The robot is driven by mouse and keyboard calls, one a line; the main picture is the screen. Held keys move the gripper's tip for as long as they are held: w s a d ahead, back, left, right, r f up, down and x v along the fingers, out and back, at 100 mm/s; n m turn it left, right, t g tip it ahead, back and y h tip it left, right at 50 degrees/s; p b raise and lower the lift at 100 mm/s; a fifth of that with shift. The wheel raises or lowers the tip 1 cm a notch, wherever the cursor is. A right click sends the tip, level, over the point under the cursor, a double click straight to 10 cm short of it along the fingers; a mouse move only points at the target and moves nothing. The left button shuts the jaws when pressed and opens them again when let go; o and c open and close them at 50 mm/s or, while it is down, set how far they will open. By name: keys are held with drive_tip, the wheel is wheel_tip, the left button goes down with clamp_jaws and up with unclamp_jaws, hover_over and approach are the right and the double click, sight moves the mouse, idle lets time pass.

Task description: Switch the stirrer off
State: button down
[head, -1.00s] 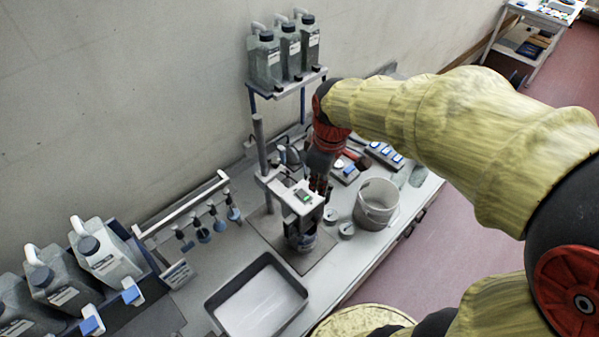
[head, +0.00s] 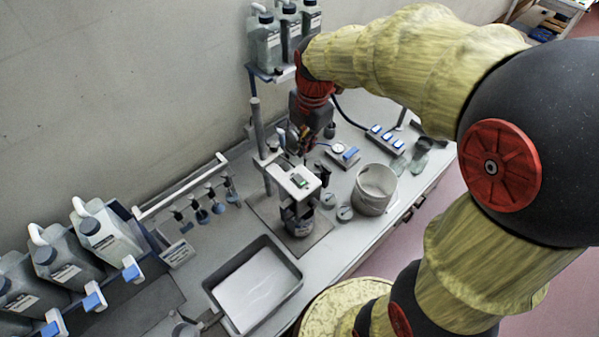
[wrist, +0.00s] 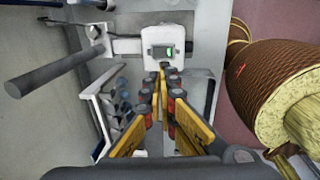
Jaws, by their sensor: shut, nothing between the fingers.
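The stirrer (head: 293,176) has a white head on a stand post, with its lower part in a dark pot (head: 299,221). A small dark panel with a green part (head: 302,181) is on the head; in the wrist view this panel (wrist: 162,52) faces me, its green part at the right. My gripper (head: 299,147) is behind and above the stirrer head in the head view. In the wrist view, my gripper (wrist: 162,72) has its fingertips together and empty, just below the panel in the picture. I cannot tell whether they touch the head.
A grey bucket (head: 374,190) stands right of the stirrer, and a grey tray (head: 210,287) lies in front. A power strip (head: 385,139) and a small blue-switched device (head: 342,153) are behind. Jugs stand on a raised shelf (head: 263,76) and at left.

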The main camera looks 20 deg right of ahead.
sight(299, 179)
drive_tip(key=f, duration=0.4)
drive_tip(key=w+f+p, duration=0.1)
drive_tip(key=f, duration=0.9)
drive_tip(key=shift+w+a+p, duration=0.25)
drive_tip(key=shift+a+p, duration=0.1)
drive_tip(key=shift+p, duration=0.05)
